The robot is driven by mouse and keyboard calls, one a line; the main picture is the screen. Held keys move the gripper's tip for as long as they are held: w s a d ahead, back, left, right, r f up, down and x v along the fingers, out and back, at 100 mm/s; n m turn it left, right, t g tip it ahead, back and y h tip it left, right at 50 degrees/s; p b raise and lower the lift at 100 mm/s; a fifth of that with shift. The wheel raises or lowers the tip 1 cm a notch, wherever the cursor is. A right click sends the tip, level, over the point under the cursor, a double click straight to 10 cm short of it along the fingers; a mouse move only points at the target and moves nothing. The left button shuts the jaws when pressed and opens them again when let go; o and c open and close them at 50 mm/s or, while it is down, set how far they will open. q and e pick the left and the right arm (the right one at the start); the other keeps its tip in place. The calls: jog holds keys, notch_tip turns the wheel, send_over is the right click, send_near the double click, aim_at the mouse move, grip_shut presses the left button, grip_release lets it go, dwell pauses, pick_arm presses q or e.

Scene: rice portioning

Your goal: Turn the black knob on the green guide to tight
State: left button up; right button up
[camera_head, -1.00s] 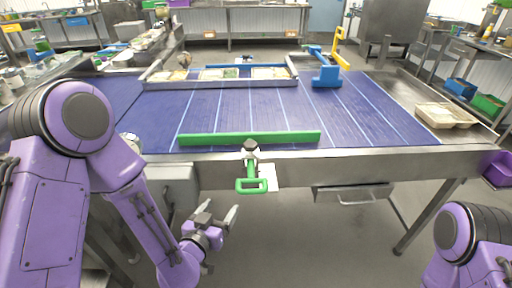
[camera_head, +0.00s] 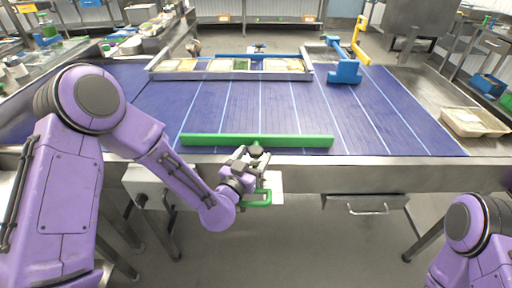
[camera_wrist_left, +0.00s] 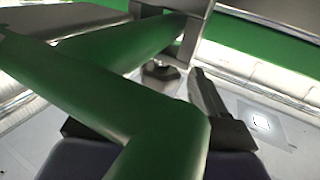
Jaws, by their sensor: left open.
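The green guide (camera_head: 290,141) lies as a long bar along the near edge of the blue belt. The black knob (camera_head: 257,150) sits at its near side, above a green loop handle (camera_head: 262,199). My left gripper (camera_head: 256,162) is open, its fingers right beside the knob and clamp; contact cannot be told. In the left wrist view, the green handle (camera_wrist_left: 90,90) crosses close in front and hides much of the gripper. One dark finger (camera_wrist_left: 212,105) shows to its right, and a dark faceted part (camera_wrist_left: 160,72) shows beyond it. My right gripper is out of view.
The steel conveyor edge (camera_head: 350,170) runs just behind the gripper. A frame with food trays (camera_head: 225,76) lies across the far belt, and a blue bracket (camera_head: 344,72) stands right of it. A pale tray (camera_head: 474,122) sits at right. A steel drawer (camera_head: 365,206) is below.

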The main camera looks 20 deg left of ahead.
pick_arm(q)
jog(key=shift+w+d, duration=0.15)
jog(key=shift+w, duration=1)
jog(key=c, duration=1)
jog(key=shift+o, duration=0.2)
